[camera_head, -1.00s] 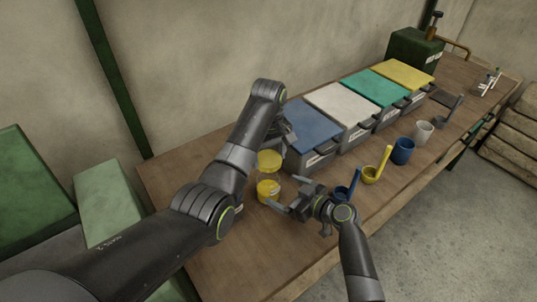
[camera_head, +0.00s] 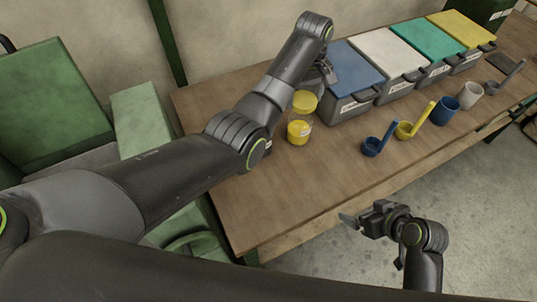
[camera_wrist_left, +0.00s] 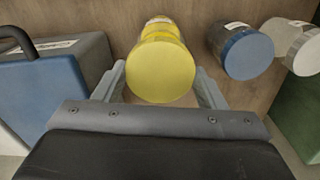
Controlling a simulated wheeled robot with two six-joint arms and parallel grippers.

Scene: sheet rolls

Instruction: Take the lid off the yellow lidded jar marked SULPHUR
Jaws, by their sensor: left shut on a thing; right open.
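The yellow jar (camera_head: 299,132) stands on the table, its clear wall showing yellow contents and a pale label too small to read. Its yellow lid (camera_head: 304,101) shows above the contents. My left gripper (camera_head: 318,82) is shut on the lid from above; in the left wrist view the lid (camera_wrist_left: 160,72) sits between the two fingers, with the jar's yellow body and label (camera_wrist_left: 160,28) behind it. I cannot tell whether the lid touches the rim. My right gripper (camera_head: 362,219) is open and empty, beyond the table's front edge, away from the jar.
A blue-lidded bin (camera_head: 354,70) is close right of the jar, with more bins beyond. Blue (camera_head: 379,142) and yellow (camera_head: 411,125) ladles and cups stand farther right. Blue-lidded (camera_wrist_left: 245,52) and white-lidded (camera_wrist_left: 302,50) jars stand near. The table front (camera_head: 270,200) is clear.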

